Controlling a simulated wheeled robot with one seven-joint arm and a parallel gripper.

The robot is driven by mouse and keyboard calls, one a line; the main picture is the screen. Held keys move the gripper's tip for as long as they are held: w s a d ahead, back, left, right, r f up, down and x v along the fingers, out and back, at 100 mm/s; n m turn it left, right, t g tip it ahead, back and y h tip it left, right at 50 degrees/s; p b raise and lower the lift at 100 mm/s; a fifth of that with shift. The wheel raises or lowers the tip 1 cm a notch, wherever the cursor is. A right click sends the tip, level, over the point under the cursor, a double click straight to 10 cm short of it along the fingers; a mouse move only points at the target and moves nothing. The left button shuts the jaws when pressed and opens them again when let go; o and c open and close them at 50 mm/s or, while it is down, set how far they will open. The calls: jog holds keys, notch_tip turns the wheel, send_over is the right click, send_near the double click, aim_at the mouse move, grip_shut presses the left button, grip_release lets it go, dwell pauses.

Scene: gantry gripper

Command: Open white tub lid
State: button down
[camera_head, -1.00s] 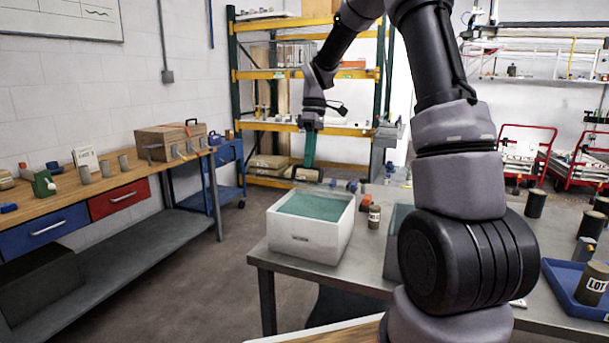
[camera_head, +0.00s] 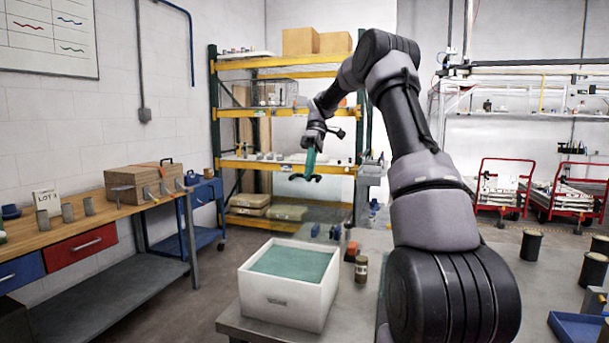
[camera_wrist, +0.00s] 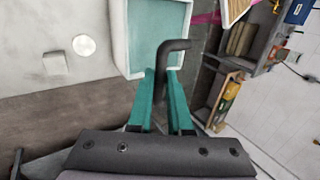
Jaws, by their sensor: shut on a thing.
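The white tub (camera_head: 284,311) stands open-topped in view on the grey table, with a teal surface inside its rim. In the wrist view the tub (camera_wrist: 119,40) is at the top, left of my fingers. My gripper (camera_head: 306,174) is well above the tub's far side. Its teal fingers (camera_wrist: 161,82) are shut on a dark bent handle (camera_wrist: 174,46). The handle also shows as a dark bar under the fingertips in the head view (camera_head: 303,178). A faint see-through panel seems to hang between handle and tub; its edges are hard to make out.
A small brown jar (camera_head: 361,269) stands close right of the tub, with small blue and red items behind it. A wooden bench (camera_head: 110,205) is at left, a yellow-beamed rack (camera_head: 285,72) behind. Dark canisters (camera_head: 531,245) and a blue tray (camera_head: 575,326) are at right.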

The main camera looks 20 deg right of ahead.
jog(key=shift+g+y, duration=0.5)
jog(key=w+d, duration=0.1)
jog(key=w+d+f, duration=0.2)
jog(key=w, duration=0.1)
jog(key=shift+w+d, duration=0.1)
jog(key=shift+d, duration=0.1)
jog(key=shift+w+d, duration=0.1)
jog(key=shift+d, duration=0.05)
jog(key=c, duration=1.1)
grip_release()
jog(key=shift+f, duration=0.1)
jog(key=shift+o, duration=1.3)
jog(key=shift+w+d+f, duration=0.1)
jog(key=shift+w, duration=0.2)
jog(key=shift+s, duration=0.1)
jog(key=shift+a, duration=0.25)
